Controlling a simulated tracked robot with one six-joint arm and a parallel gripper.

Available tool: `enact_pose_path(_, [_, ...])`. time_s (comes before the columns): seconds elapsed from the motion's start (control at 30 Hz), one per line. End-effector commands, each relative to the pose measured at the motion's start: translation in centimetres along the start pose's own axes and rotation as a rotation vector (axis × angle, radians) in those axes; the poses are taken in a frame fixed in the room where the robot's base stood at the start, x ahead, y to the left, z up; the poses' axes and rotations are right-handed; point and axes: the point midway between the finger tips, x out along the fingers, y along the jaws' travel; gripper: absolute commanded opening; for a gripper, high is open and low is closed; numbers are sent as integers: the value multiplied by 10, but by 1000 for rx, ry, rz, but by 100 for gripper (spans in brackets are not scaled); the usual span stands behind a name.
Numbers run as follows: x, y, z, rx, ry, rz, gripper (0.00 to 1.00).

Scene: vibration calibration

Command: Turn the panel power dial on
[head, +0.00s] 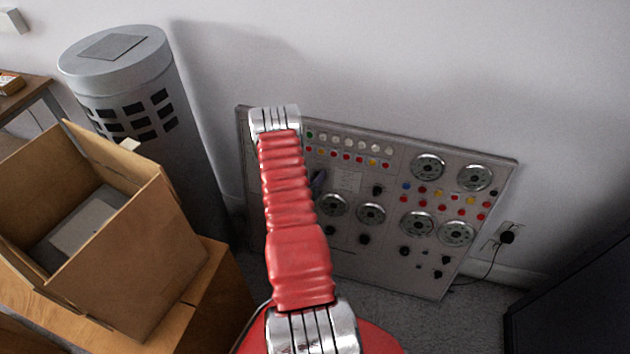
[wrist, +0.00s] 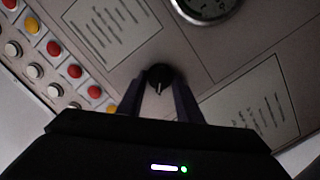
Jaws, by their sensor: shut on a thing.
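The control panel (head: 395,255) leans against the wall in the head view, with rows of coloured buttons, round gauges and black knobs. In the wrist view, a black dial (wrist: 160,74) with a pale pointer mark sits on the panel face (wrist: 205,65). The mark points toward the bottom of the picture. My gripper (wrist: 160,92) has a finger on each side of this dial and is shut on it. In the head view, my red arm covers the panel's left part, and part of my gripper (head: 318,182) shows beside it; the held dial cannot be made out there.
An open cardboard box (head: 120,255) stands on a wooden surface at left, before a grey cylinder (head: 125,90). A plug and cord (head: 507,237) are at the wall right of the panel. A dark object (head: 575,300) fills the lower right. Carpet shows below the panel.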

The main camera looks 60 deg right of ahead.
Motion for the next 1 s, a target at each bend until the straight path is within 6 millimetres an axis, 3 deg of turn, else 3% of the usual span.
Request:
enact_pose_path(0.53, [0, -1, 0, 89, 1, -16, 10])
enact_pose_path(1.0, [-1, 1, 0, 454, 0, -58, 10])
